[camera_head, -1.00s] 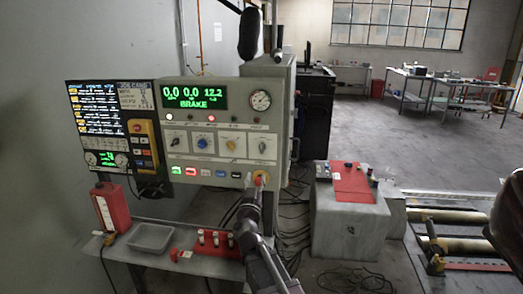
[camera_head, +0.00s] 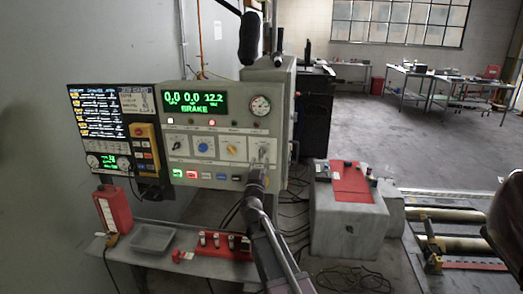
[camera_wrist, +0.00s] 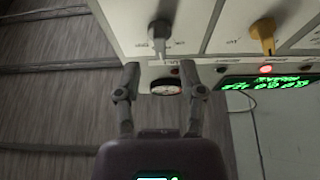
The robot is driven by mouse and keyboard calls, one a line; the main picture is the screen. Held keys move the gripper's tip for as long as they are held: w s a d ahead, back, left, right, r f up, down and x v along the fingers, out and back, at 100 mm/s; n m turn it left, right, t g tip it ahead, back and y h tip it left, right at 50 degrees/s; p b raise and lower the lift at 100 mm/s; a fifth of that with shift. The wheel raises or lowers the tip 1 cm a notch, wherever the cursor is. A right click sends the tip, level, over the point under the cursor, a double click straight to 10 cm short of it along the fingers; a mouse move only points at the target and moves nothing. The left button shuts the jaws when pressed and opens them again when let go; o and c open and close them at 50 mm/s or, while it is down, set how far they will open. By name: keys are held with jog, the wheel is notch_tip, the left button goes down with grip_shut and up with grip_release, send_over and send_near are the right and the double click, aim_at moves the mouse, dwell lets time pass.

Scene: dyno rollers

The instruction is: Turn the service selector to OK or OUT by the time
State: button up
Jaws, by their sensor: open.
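The grey control panel (camera_head: 180,110) carries a row of selectors. The rightmost has a grey knob (camera_head: 263,154), which also shows in the wrist view (camera_wrist: 158,36). I cannot read which selector is the service one or its positions. My gripper (camera_head: 258,168) is in front of the panel's lower right, at the grey knob. In the wrist view my gripper (camera_wrist: 161,67) is open and empty, its fingers spread to either side of the line of the grey knob. I cannot tell contact. A yellow knob (camera_wrist: 263,36) is beside it; it also shows in the head view (camera_head: 231,149).
A blue knob (camera_head: 203,146) and a row of coloured buttons (camera_head: 205,176) are close by. A text screen (camera_head: 93,113) and yellow pendant (camera_head: 145,140) are at left.

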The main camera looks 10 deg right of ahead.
aim_at(261, 154)
jog(key=shift+p+x, duration=0.65)
jog(key=shift+x, duration=1.75)
grip_shut()
